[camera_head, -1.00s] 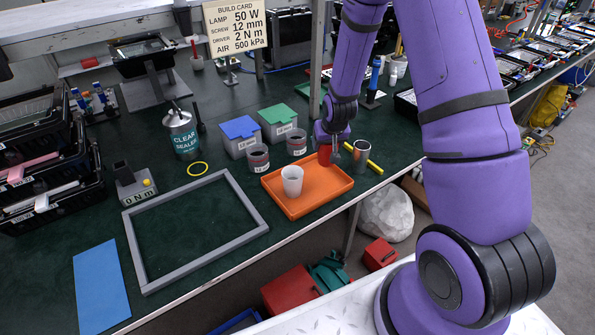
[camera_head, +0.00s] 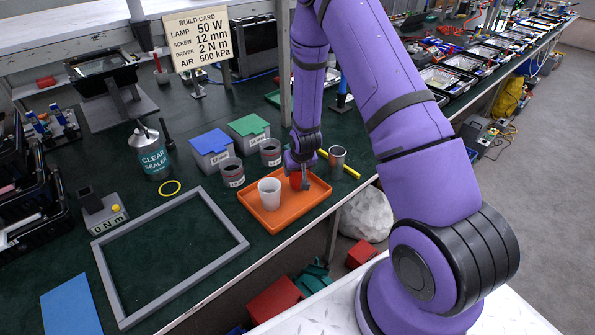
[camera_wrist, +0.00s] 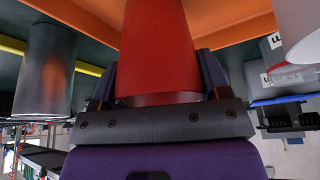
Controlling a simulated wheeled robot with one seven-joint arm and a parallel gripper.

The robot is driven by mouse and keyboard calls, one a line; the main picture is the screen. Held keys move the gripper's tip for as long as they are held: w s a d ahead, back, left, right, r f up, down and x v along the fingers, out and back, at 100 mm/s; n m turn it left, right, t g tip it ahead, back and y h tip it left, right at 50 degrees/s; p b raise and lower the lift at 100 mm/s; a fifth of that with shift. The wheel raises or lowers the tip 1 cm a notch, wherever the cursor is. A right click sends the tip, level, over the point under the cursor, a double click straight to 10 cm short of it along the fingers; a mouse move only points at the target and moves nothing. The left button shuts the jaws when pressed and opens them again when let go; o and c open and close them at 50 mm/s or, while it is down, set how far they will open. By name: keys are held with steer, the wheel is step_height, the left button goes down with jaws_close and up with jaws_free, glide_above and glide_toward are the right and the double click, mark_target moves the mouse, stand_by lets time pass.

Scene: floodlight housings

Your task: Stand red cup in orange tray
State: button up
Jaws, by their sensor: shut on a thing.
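The red cup (camera_head: 296,180) is between the fingers of my gripper (camera_head: 301,183), at the back right part of the orange tray (camera_head: 278,222). In the wrist view the red cup (camera_wrist: 158,50) fills the middle, with a finger on each side, and the orange tray (camera_wrist: 235,28) lies beyond it. My gripper is shut on the cup. The cup looks upright, but I cannot tell whether its base touches the tray floor. A white cup (camera_head: 269,193) stands in the tray to the left of the red cup.
A metal cup (camera_head: 337,162) and a yellow bar (camera_head: 345,167) are right of the tray. Two grey labelled cups (camera_head: 232,173) and lidded boxes (camera_head: 211,152) stand behind it. A grey frame (camera_head: 130,296) lies to the left. The bench's front edge is close to the tray.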

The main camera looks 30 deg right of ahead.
steer(key=shift+f, duration=0.55)
steer(key=shift+f, duration=0.1)
steer(key=o, duration=1)
steer(key=shift+c, duration=0.2)
steer(key=s+a+r, duration=0.2)
steer(key=s+r, duration=0.2)
steer(key=r, duration=0.7)
steer(key=s+a+r+n, duration=0.1)
steer(key=s+r, duration=0.3)
steer(key=r, duration=0.8)
steer(key=s+a+r, duration=0.2)
steer(key=s+r, duration=0.2)
steer(key=r, duration=0.7)
steer(key=s+a+r, duration=0.1)
steer(key=s+r, duration=0.5)
steer(key=s, duration=0.4)
steer(key=s+a+r+n, duration=0.1)
steer(key=s+a+r, duration=0.1)
steer(key=s+r, duration=0.5)
steer(key=s, duration=0.4)
steer(key=shift+r+t+y, duration=0.2)
steer(key=shift+t+y, duration=0.2)
